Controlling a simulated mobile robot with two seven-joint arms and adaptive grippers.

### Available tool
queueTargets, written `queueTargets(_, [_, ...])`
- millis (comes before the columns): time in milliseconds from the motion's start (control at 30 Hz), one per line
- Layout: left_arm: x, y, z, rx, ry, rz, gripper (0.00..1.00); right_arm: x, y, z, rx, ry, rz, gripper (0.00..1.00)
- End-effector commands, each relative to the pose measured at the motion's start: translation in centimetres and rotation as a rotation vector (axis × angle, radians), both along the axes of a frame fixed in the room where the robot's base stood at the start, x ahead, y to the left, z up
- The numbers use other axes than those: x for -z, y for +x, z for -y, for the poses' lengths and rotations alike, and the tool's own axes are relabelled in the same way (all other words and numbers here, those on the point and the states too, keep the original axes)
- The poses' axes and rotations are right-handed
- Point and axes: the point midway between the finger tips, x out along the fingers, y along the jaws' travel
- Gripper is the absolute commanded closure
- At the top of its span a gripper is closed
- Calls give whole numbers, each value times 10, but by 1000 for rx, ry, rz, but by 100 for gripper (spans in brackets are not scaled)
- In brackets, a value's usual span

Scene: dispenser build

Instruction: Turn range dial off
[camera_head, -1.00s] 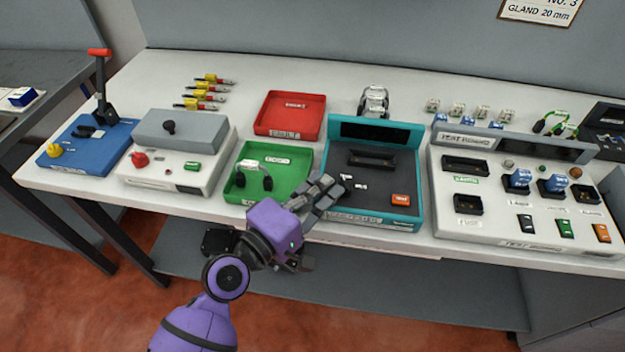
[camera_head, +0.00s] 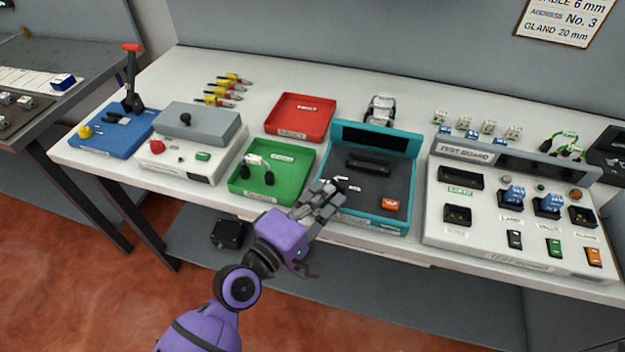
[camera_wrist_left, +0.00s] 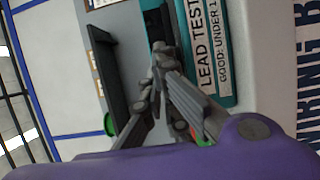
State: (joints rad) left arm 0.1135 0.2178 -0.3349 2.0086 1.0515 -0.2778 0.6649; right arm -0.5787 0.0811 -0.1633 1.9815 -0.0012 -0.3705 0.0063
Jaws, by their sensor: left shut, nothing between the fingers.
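The teal lead tester (camera_head: 411,171) stands near the front edge of the bench, with a dark sloped panel, a black slot and an orange button (camera_head: 390,204). Small white marks (camera_head: 354,188) show on its panel beside my left gripper's tips; I cannot make out the range dial or its setting, and the fingers cover part of that panel. My left gripper (camera_head: 333,190) is shut and empty over the tester's front left part. In the left wrist view the closed fingertips (camera_wrist_left: 160,62) are beside the tester's "LEAD TEST" label (camera_wrist_left: 207,55). My right gripper is not in view.
A green tray (camera_head: 238,184) with a dark-ended lead sits left of the tester, and a red tray (camera_head: 283,128) behind it. The white test board (camera_head: 490,236) stands to the right. A grey-lidded box (camera_head: 205,122) and a blue lever press (camera_head: 105,145) are farther left.

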Motion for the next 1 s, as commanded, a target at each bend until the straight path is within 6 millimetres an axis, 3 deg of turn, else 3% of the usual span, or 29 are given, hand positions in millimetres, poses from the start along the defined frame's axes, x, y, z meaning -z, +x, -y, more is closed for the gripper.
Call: queueTargets(1000, [0, -5, 6, -1, 0, 0, 100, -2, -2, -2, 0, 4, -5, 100])
